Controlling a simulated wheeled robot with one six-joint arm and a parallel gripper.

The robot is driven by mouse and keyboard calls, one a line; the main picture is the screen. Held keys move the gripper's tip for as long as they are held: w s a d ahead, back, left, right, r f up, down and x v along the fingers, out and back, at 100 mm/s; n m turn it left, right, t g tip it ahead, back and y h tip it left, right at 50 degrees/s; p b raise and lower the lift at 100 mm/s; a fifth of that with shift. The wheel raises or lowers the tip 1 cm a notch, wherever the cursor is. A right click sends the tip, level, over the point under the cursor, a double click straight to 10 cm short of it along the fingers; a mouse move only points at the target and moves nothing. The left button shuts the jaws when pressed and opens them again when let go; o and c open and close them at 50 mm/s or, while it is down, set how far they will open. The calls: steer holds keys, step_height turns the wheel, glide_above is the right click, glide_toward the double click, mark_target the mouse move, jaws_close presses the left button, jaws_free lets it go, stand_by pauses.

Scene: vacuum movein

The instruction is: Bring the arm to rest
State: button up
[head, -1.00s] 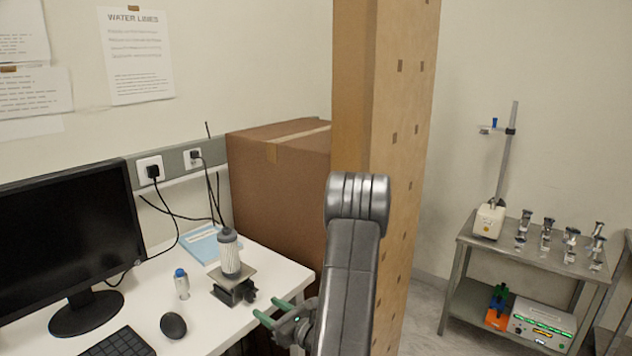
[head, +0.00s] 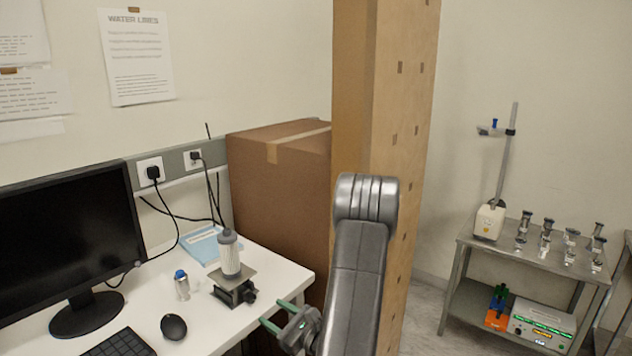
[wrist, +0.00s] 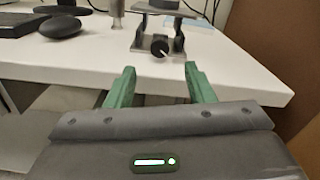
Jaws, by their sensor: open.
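My gripper (head: 278,313) is at the near right edge of the white desk (head: 266,262), with its green fingers apart and nothing between them. In the wrist view my gripper (wrist: 160,85) points at the desk's front edge, and its fingers overlap that edge in the picture. My grey arm reaches down in front of the tall cardboard column (head: 385,130).
A small bottle (head: 181,285), a mouse (head: 173,326), a keyboard (head: 118,343) and a monitor (head: 62,240) are on the desk. A large brown box (head: 280,185) stands behind it. A metal cart (head: 465,240) with glassware is at right, with open floor before it.

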steer(key=shift+s+d+m+b, duration=0.7)
steer(key=shift+d+m+b, duration=0.2)
steer(key=shift+m+b, duration=0.4)
steer(key=shift+s+d+m+b, duration=0.7)
steer(key=shift+d+m+b, duration=0.25)
steer(key=shift+b, duration=0.5)
steer(key=shift+a, duration=0.1)
steer(key=shift+r, duration=0.1)
